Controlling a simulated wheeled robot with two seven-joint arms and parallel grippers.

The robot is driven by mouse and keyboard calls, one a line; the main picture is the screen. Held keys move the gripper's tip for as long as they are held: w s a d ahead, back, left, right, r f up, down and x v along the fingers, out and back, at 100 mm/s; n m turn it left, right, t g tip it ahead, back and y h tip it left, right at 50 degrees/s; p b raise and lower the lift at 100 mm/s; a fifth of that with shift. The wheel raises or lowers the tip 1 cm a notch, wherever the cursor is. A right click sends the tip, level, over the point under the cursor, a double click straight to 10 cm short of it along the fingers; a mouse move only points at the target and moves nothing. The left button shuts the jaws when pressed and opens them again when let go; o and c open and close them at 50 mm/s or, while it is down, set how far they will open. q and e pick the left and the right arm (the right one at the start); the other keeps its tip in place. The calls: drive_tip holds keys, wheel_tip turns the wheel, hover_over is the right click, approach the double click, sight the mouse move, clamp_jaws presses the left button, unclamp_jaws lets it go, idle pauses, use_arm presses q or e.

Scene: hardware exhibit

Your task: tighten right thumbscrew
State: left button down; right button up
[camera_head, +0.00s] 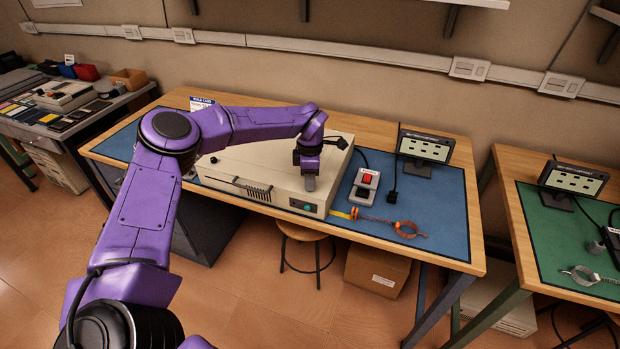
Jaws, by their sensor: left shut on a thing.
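My purple left arm reaches from the lower left over a beige computer case (240,165) on the blue mat. My left gripper (310,182) points down at the right part of the case, just above its front edge. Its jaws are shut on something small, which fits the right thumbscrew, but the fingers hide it. My right gripper is not in view.
Right of the case are a switch box with a red button (367,178), an orange wrist strap (405,229) and a small display (425,147). A second bench with a green mat (545,235) stands at right. The blue mat's right part is mostly clear.

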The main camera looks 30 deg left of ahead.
use_arm(q)
drive_tip(key=m, duration=0.4)
drive_tip(key=shift+m+p, duration=0.3)
drive_tip(key=shift+p, duration=0.1)
drive_tip(key=shift+f+m+p, duration=0.1)
drive_tip(key=shift+m+p, duration=0.2)
drive_tip(key=shift+m, duration=1.9)
drive_tip(key=c, duration=1)
unclamp_jaws()
